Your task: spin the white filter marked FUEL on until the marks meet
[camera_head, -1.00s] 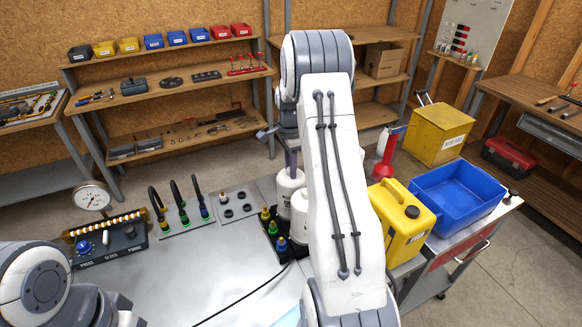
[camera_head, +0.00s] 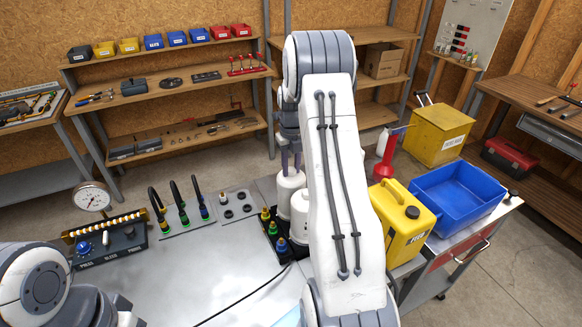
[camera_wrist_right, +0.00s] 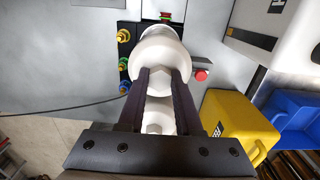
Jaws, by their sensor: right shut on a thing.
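No FUEL lettering or alignment marks can be read on either.
Coloured fittings (camera_head: 267,222) stand left of the filters on a black plate. A yellow jug (camera_head: 402,225), a red bottle (camera_head: 385,160) and a blue bin (camera_head: 455,197) stand to the right. A red button (camera_wrist_right: 201,75) is close beside the gripped filter.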

